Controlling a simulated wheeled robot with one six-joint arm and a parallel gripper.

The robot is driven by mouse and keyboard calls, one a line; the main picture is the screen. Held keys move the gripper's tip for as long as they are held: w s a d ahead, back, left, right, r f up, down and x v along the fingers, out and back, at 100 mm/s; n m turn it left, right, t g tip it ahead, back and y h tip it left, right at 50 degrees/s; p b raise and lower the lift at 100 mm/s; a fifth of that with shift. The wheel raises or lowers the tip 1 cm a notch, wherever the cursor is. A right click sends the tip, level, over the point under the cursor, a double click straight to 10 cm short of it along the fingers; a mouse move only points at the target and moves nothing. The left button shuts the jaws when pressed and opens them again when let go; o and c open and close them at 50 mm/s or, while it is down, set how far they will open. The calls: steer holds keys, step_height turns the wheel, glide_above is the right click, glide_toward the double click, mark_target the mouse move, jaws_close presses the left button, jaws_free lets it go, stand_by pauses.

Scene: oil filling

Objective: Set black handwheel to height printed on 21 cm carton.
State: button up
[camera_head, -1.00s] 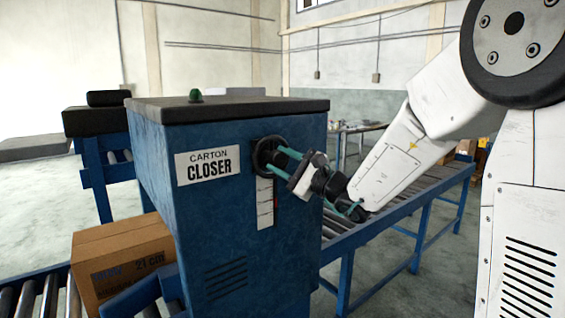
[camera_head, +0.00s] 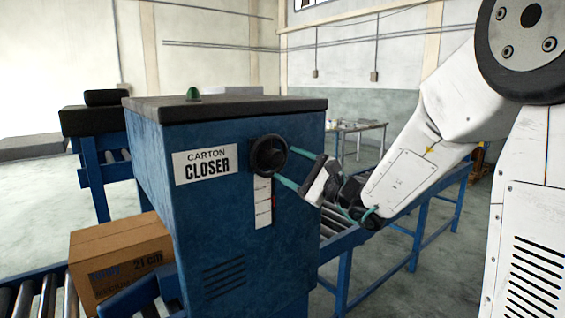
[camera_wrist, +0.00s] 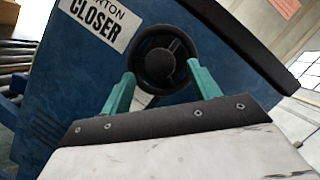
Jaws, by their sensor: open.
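The black handwheel (camera_head: 269,155) is on the front of the blue carton closer (camera_head: 240,240), above a white scale (camera_head: 263,203) with a small red mark near its right edge. The handwheel also shows in the wrist view (camera_wrist: 166,62). My gripper (camera_head: 284,167) is open, its two green fingers pointing at the wheel; in the head view their tips are by its right and lower edge. In the wrist view the fingers (camera_wrist: 160,82) stand either side of the wheel's lower part; contact cannot be told. The carton (camera_head: 122,262), printed "21 cm", sits at lower left.
The carton rests on a roller conveyor (camera_head: 35,295) left of the closer. Another roller conveyor (camera_head: 335,222) runs out on the right behind my arm. A table (camera_head: 357,128) stands farther back. Open floor (camera_head: 395,265) lies at the right.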

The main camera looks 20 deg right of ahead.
steer(key=shift+v, duration=2.05)
